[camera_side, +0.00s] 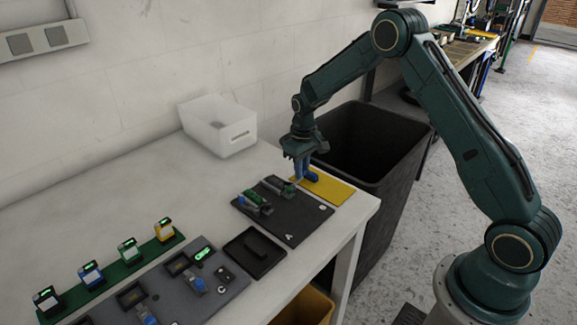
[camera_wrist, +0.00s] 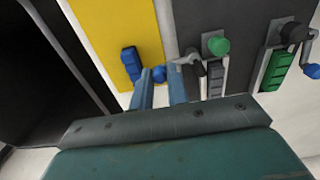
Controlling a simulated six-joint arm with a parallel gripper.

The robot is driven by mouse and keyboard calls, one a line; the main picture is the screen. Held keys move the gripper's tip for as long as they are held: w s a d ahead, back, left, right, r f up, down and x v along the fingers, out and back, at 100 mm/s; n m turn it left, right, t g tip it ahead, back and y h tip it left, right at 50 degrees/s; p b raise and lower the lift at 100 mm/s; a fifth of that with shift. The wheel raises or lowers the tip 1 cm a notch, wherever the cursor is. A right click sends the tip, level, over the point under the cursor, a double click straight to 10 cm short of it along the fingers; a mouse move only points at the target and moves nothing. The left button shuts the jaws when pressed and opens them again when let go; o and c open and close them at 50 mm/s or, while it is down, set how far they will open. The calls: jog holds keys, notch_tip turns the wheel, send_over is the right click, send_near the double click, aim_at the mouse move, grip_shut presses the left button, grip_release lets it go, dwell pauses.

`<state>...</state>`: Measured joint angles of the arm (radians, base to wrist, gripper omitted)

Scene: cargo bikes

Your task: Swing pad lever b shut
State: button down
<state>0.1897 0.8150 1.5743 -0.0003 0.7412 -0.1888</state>
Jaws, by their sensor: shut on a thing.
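The pad lever (camera_wrist: 186,59) nearest the yellow mat, which I take to be lever b, is a grey arm with a round blue knob (camera_wrist: 159,74). It sticks out sideways toward the yellow mat, beside a dark grey pad (camera_wrist: 215,79) in its holder. My gripper (camera_wrist: 162,80) is shut on the blue knob, one finger on each side of it. In the side view my gripper (camera_side: 300,174) points down at the right end of the dark board (camera_side: 287,220), where the fingers hide most of the lever.
A yellow mat (camera_side: 335,190) with a blue block (camera_wrist: 131,64) lies close beside my fingers. The second station holds a green pad (camera_wrist: 276,70) and another lever with a blue knob (camera_wrist: 313,71). A black bin (camera_side: 375,150) stands beyond the table edge; a white box (camera_side: 218,128) stands behind.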

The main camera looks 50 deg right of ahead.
jog(key=shift+s+f, duration=0.15)
jog(key=shift+f, duration=0.2)
